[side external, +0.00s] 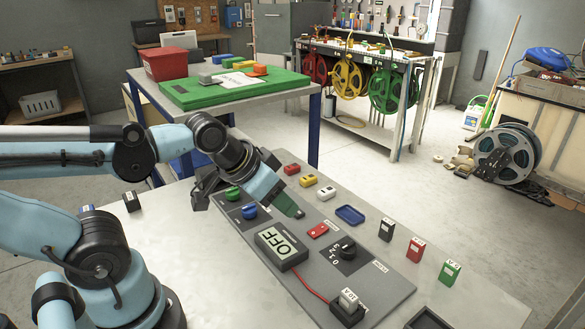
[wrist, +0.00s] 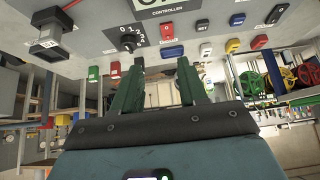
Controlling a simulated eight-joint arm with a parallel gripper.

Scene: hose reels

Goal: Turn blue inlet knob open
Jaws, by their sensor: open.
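The blue knob (side external: 249,211) sits on the grey control panel (side external: 375,285), in front of a green knob (side external: 233,193) near the panel's left end. My gripper (side external: 295,209) is above the panel, to the right of the blue knob and apart from it. In the wrist view my gripper (wrist: 158,82) shows two green fingers spread apart with nothing between them. Several small coloured pieces show beyond the fingers there; I cannot tell whether one is the blue knob.
A display reading OFF (side external: 281,248) and a black dial (side external: 347,247) are on the panel. Labelled blocks stand to the right.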

